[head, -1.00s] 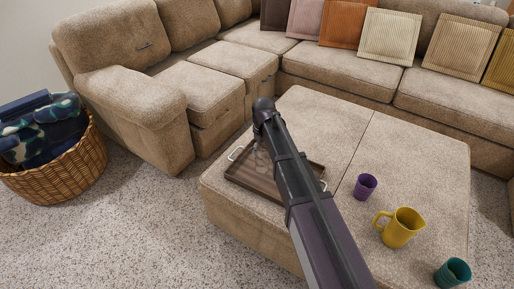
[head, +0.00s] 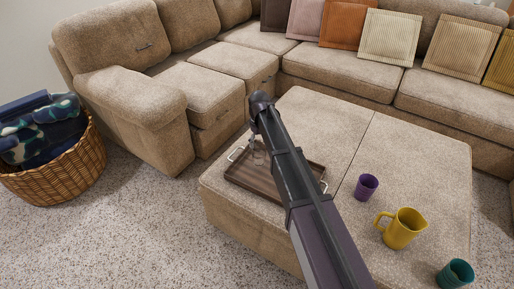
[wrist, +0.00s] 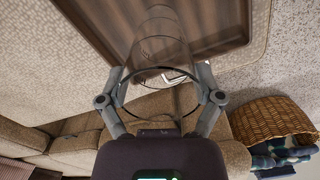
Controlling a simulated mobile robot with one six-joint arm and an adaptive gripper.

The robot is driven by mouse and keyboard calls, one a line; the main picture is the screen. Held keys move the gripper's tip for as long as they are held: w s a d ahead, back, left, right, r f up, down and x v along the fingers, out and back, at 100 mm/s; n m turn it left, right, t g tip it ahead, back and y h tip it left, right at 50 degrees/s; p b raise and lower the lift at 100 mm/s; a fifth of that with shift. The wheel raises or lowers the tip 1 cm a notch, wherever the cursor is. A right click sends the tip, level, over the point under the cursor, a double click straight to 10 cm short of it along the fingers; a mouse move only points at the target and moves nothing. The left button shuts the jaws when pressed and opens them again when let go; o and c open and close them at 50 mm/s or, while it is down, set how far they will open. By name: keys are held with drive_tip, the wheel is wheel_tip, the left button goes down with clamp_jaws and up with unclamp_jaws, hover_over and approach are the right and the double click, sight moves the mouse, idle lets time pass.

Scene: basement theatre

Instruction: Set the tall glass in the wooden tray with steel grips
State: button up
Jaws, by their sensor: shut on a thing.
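The tall clear glass (wrist: 160,48) is between the fingers of my gripper (wrist: 160,88) in the wrist view, and the gripper is shut on it. The glass's rim is near the camera and its far end lies over the tray. In the head view the glass (head: 259,157) is faint and small, beside my arm. The wooden tray with steel grips (head: 262,181) lies on the ottoman, partly hidden behind my arm; its brown floor (wrist: 100,15) also shows in the wrist view. I cannot tell whether the glass touches the tray floor.
On the ottoman (head: 340,125), a purple cup (head: 366,187), a yellow pitcher (head: 403,229) and a teal cup (head: 455,273) stand right of my arm. A sectional sofa (head: 215,75) runs behind. A wicker basket (head: 60,175) stands on the carpet at left.

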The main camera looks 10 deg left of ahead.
drive_tip(key=shift+f+b, duration=1.25)
drive_tip(key=shift+f, duration=0.2)
drive_tip(key=shift+f, duration=0.15)
drive_tip(key=o, duration=1.1)
drive_tip(key=shift+c, duration=0.2)
drive_tip(key=shift+r, duration=0.2)
wheel_tip(320, 180, up, 12)
drive_tip(key=p, duration=1.2)
